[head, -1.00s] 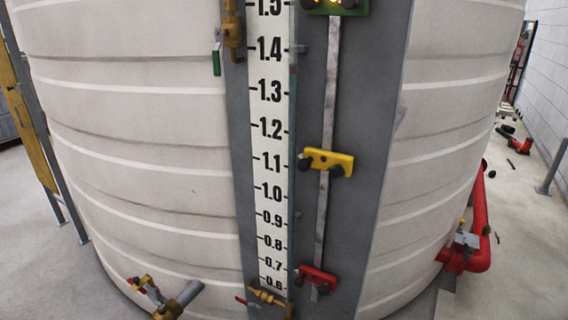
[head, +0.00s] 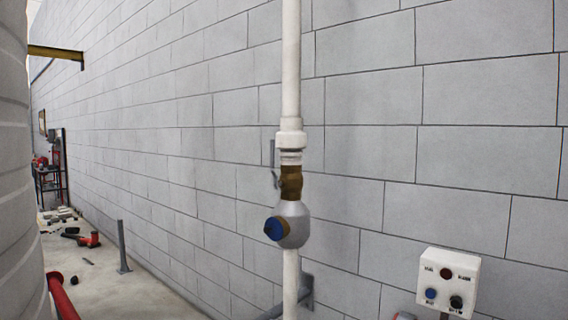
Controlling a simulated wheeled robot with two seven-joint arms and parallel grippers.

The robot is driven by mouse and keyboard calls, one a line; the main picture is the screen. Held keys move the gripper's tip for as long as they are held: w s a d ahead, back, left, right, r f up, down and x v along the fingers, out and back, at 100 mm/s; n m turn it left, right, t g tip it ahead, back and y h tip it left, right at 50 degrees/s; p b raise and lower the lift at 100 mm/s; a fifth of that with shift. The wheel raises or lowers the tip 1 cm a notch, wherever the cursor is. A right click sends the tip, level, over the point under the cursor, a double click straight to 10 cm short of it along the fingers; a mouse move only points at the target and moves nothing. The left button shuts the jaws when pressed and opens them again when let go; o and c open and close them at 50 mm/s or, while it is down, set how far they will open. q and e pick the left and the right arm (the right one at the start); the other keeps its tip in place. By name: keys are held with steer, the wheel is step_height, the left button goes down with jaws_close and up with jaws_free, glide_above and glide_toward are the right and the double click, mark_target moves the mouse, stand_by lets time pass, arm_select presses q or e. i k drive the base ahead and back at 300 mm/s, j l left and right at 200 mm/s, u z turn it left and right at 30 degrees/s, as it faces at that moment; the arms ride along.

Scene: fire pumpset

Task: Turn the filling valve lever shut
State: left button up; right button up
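A white vertical pipe (head: 291,70) runs down in front of the block wall in the middle of the head view. A brass valve body (head: 291,183) sits in the pipe below a white collar, with a small grey lever-like part (head: 275,180) at its left side. I cannot tell for sure that this is the filling valve lever, or its exact position. Below the brass is a grey rounded fitting (head: 295,218) with a blue round cap (head: 274,228) facing left. Neither of my grippers is in view.
The ribbed tank (head: 18,190) fills the left edge. A white control box (head: 448,282) with several buttons stands at the lower right. A grey post (head: 122,248), a red pipe (head: 62,297) and loose red parts (head: 90,240) are on the floor at left. A yellow beam (head: 55,52) juts out at upper left.

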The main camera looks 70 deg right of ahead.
mark_target(272, 141)
steer(key=l+z, duration=0.1)
steer(key=z, duration=1.4)
steer(key=j+z, duration=0.15)
steer(key=z, duration=0.65)
steer(key=i+j+z, duration=0.9)
steer(key=j, duration=0.3)
steer(key=i, duration=0.1)
